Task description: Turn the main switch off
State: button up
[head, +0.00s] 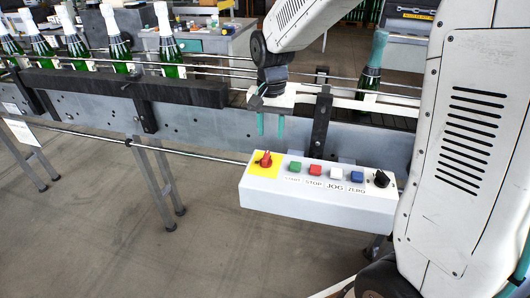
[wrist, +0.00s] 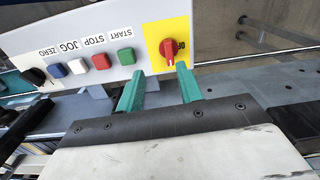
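The main switch (head: 265,158) is a red rotary knob on a yellow plate at the left end of a white control box (head: 318,203). In the wrist view the red knob (wrist: 170,50) shows on its yellow plate, upside down, just beyond the fingertips. My gripper (head: 270,124) hangs above and behind the box near the switch. Its two teal fingers (wrist: 157,74) are apart with nothing between them. I cannot tell the exact gap between fingertips and knob, but in the head view they look apart.
The box also carries a green START button (head: 295,166), a red STOP button (head: 315,170), white and blue buttons, and a black knob (head: 381,179). Behind it runs a conveyor (head: 200,112) with rails and several green bottles (head: 168,48). The floor in front is clear.

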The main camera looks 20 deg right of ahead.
aim_at(266, 155)
jog(key=w+f, duration=0.2)
jog(key=f, duration=0.1)
jog(key=shift+w+a+m, duration=0.1)
jog(key=shift+a+m, duration=0.1)
jog(key=shift+m, duration=0.1)
notch_tip(266, 155, down, 7)
jog(key=shift+f, duration=0.1)
